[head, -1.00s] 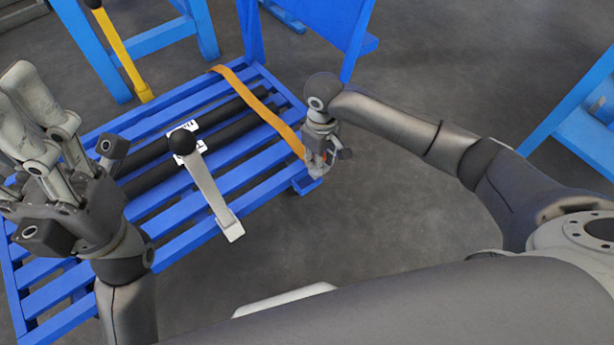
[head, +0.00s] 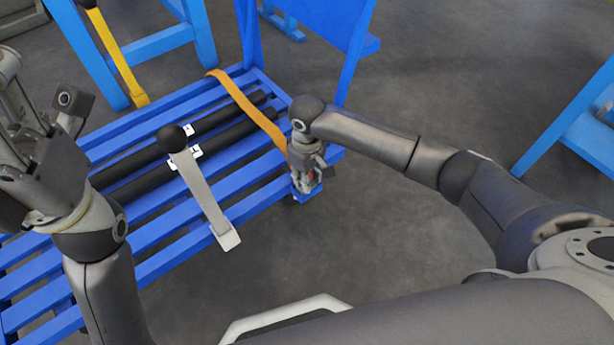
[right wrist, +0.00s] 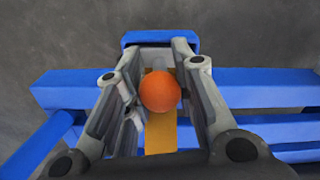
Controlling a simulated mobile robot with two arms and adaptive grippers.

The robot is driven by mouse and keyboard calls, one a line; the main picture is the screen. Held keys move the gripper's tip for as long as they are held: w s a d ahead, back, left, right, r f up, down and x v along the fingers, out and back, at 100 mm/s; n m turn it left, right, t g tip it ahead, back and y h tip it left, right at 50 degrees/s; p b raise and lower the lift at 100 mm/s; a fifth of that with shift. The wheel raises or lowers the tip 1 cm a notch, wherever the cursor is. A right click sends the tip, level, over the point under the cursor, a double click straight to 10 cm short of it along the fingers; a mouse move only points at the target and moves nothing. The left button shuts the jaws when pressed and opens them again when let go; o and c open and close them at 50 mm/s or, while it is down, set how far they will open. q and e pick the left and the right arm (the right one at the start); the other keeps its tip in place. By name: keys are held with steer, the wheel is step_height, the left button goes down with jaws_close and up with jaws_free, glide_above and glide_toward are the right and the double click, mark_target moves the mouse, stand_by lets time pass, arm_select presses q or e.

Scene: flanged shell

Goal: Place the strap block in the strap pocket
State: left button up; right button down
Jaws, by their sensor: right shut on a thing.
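My right gripper (head: 308,184) is at the near right corner of the blue slatted rack, at the end of the orange strap (head: 250,108). In the right wrist view its fingers (right wrist: 158,88) are shut on the strap block, whose orange ball (right wrist: 161,91) shows between them. The strap (right wrist: 160,135) runs below the ball. The blue strap pocket (right wrist: 160,38) lies just beyond the fingertips; how far the block sits inside it is hidden. It also shows under the gripper in the head view (head: 308,195). My left gripper (head: 22,130) is partly cut off at the left edge.
Two black rods (head: 150,175) with white labels lie on the blue rack (head: 160,264). A grey lever (head: 205,195) with a black knob crosses the near side. A yellow bar (head: 120,58) and blue frames stand behind.

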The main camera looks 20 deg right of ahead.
steer(key=c, duration=1.2)
jaws_free()
steer(key=shift+f, duration=0.15)
